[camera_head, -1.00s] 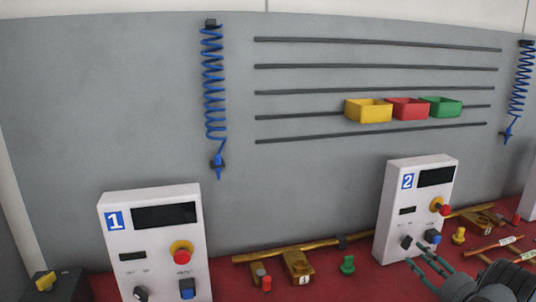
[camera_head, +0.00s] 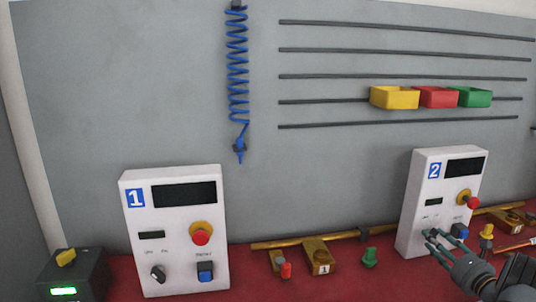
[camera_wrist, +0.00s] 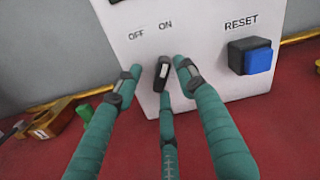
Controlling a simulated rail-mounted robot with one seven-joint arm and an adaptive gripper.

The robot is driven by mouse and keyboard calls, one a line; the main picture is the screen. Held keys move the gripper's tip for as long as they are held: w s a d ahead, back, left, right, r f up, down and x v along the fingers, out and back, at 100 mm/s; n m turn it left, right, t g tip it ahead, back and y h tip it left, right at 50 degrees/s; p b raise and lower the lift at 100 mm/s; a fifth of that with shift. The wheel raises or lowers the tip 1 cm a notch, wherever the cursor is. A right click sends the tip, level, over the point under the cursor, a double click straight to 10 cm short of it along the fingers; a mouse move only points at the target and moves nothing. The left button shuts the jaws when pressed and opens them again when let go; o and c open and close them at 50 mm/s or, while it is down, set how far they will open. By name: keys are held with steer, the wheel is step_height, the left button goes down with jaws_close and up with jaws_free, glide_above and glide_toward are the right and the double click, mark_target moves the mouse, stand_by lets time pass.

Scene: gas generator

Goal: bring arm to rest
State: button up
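My gripper (camera_head: 434,238) is in front of the lower left of the white control box marked 2 (camera_head: 441,160). In the wrist view its three teal fingers (camera_wrist: 158,88) are spread apart, around and in front of a black rotary knob (camera_wrist: 163,70). I see gaps between the fingertips and the knob, but cannot tell whether any finger touches it. The knob's pale mark points up toward the ON label. In the head view the fingers hide most of this knob.
A blue RESET button (camera_wrist: 250,57) is right of the knob. The white control box marked 1 (camera_head: 174,230) stands to the left. Brass pipes with valves (camera_head: 320,242) run along the red bench. Yellow, red and green bins (camera_head: 437,97) hang on wall rails. A black box (camera_head: 75,275) shows a green display.

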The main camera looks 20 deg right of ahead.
steer(key=shift+n, duration=0.4)
steer(key=s, duration=0.3)
steer(key=s+a+b, duration=0.1)
steer(key=s, duration=0.2)
steer(key=s+b, duration=0.1)
steer(key=s, duration=0.2)
steer(key=shift+s+a, duration=0.1)
steer(key=shift+a, duration=0.1)
steer(key=shift+s, duration=0.45)
steer(key=shift+w+a, duration=0.1)
